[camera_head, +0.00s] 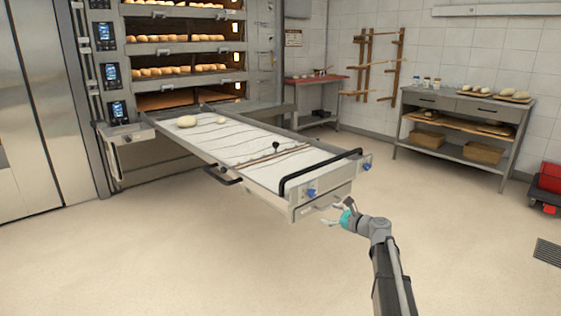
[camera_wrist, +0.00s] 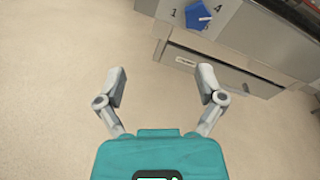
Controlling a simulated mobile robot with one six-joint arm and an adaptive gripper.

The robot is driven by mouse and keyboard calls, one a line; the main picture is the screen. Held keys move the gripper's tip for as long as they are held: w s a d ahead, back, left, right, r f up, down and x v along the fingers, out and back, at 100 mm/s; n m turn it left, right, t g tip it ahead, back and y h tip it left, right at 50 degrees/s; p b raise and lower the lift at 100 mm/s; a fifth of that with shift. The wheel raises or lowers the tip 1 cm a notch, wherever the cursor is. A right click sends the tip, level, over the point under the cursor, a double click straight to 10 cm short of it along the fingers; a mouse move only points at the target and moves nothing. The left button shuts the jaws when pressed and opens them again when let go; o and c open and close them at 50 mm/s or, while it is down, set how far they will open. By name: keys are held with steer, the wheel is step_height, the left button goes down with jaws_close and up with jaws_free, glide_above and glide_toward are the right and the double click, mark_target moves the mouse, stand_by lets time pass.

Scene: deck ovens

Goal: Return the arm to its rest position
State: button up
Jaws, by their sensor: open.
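My gripper (camera_head: 335,212) is in front of the near end of the loader (camera_head: 320,192), low and to the right of its middle, apart from it. Its two fingers are spread with nothing between them; they also show in the wrist view (camera_wrist: 161,82) over bare floor. My arm reaches up from the bottom right in the head view. The loader's end, with a blue knob (camera_wrist: 200,17), fills the top right of the wrist view.
The loader carries a pale cloth with a few dough pieces (camera_head: 187,121) at its far end and has a black handle bar (camera_head: 320,170). The deck oven (camera_head: 187,47) stands behind it. A work table (camera_head: 468,105) stands at the right. The floor (camera_head: 480,240) around my arm is clear.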

steer(key=s+a+f+n+g+h, duration=0.2)
steer(key=s+a+f+n+g, duration=0.2)
steer(key=s+f+n, duration=0.3)
steer(key=s+a+f+n+g+h, duration=0.2)
steer(key=s+a+f+n+g, duration=0.3)
steer(key=s, duration=0.4)
steer(key=s+d+f+n+g+h+p, duration=0.1)
steer(key=s+d+f+n+g+h, duration=0.1)
steer(key=s+n+h, duration=0.35)
steer(key=s+d+f+n+g+h+p, duration=0.1)
steer(key=s+d+n+h, duration=0.1)
steer(key=s+n, duration=0.6)
step_height(320, 180, up, 37)
steer(key=s+m+p, duration=0.1)
steer(key=m+p, duration=0.1)
steer(key=p, duration=3.4)
steer(key=shift+s+p, duration=0.35)
steer(key=shift+s, duration=0.05)
steer(key=shift+a, duration=0.1)
